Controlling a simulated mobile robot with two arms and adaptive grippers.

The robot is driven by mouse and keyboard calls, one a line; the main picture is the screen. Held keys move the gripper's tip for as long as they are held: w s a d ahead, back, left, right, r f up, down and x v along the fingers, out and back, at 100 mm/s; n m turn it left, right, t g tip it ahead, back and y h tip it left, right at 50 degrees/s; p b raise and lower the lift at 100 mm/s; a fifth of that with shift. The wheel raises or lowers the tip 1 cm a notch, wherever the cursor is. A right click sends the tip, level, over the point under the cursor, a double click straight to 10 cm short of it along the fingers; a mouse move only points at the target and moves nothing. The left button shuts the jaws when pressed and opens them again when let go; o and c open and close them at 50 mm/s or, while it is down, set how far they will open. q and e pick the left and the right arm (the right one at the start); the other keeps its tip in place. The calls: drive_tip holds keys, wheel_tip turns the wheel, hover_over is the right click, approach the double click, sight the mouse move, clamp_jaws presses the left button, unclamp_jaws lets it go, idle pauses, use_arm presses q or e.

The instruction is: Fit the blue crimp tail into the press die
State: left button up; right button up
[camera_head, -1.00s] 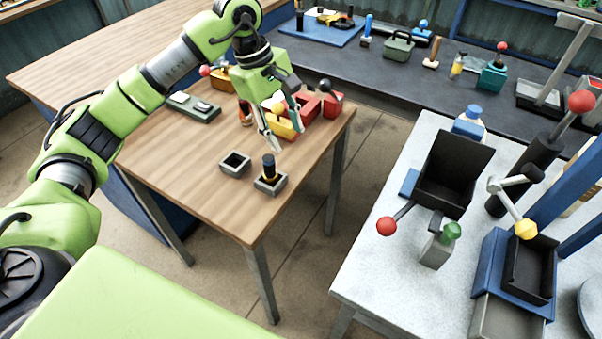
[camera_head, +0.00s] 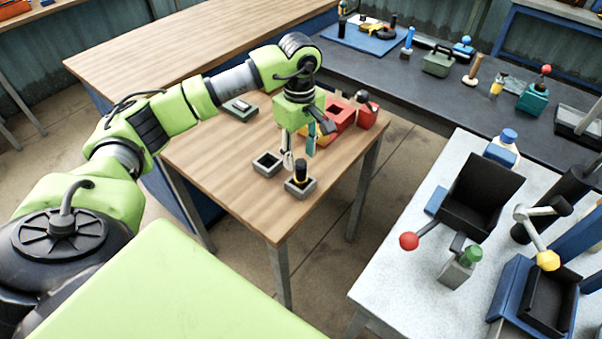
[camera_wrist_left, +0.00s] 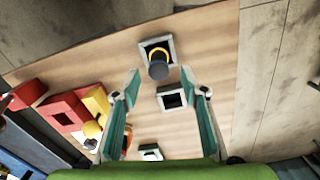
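A dark cylinder with a yellow band (camera_head: 301,173) stands upright in a grey square holder (camera_head: 300,189) near the front of the wooden table; its end looks slate-blue in the left wrist view (camera_wrist_left: 158,70). I cannot tell for sure that it is the blue crimp tail. An empty grey square holder (camera_head: 267,164) is beside it. My left gripper (camera_head: 299,155) is open and empty, pointing down just above and behind the cylinder. In the left wrist view its two fingers (camera_wrist_left: 159,76) are spread, with the cylinder beyond the gap. I cannot identify the press die for certain. My right gripper is out of view.
Red blocks (camera_head: 340,112) stand behind the left gripper on the wooden table, and a grey-green tray (camera_head: 240,109) is at its back left. The pale table at right carries a black open bin (camera_head: 478,195), a red-knobbed lever (camera_head: 409,241) and a yellow-knobbed one (camera_head: 548,260).

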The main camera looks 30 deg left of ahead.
sight(301, 161)
use_arm(q)
drive_tip(key=shift+w+f+p, duration=0.1)
drive_tip(key=shift+f+p, duration=0.45)
drive_tip(key=shift+f, duration=1.35)
clamp_jaws()
drive_tip(key=shift+r, duration=0.15)
